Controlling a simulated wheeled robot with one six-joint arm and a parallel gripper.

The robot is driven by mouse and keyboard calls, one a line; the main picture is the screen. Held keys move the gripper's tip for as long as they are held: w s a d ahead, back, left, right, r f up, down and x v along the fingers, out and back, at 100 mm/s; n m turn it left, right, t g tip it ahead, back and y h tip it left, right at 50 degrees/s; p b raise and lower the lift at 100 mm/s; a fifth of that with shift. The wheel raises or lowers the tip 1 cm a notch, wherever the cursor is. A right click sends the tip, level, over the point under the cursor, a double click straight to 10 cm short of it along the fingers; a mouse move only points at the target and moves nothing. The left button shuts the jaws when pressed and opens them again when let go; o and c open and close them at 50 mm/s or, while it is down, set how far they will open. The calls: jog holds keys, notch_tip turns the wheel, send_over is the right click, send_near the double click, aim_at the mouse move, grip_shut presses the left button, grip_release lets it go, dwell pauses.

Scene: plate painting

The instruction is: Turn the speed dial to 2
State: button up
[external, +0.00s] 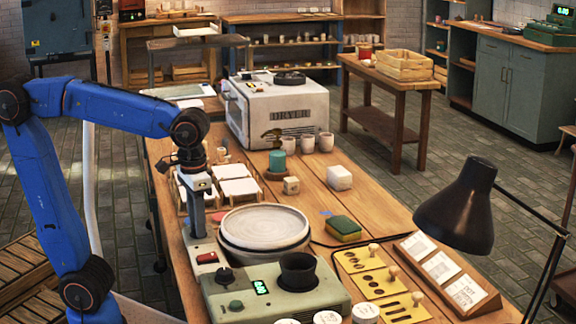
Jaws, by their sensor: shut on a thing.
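The banding-wheel machine has a pale round plate (264,228) on top and a grey-green control panel (325,291) in front. A black dial (225,275) with a light pointer mark sits at the left of the panel. Its scale is too small to read. Beside it are a green button (236,305) and a small lit green display (261,287). My gripper (193,170) is behind and left of the plate, away from the black dial. It is at the small grey head (199,183) of an upright post and appears shut on it. The fingertips are hard to make out.
A black lamp (459,208) overhangs the right side. A green-yellow sponge (343,228), yellow stencil cards (363,259) and a white dryer (280,110) share the table. White tiles (238,188) lie behind my gripper.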

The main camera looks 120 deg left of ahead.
jog(key=shift+m, duration=0.4)
jog(key=m, duration=0.5)
jog(key=shift+m, duration=0.3)
jog(key=m, duration=0.5)
jog(key=shift+m, duration=0.3)
jog(key=o, duration=1.1)
jog(key=shift+c, duration=0.2)
jog(key=shift+r, duration=0.15)
notch_tip(320, 180, up, 17)
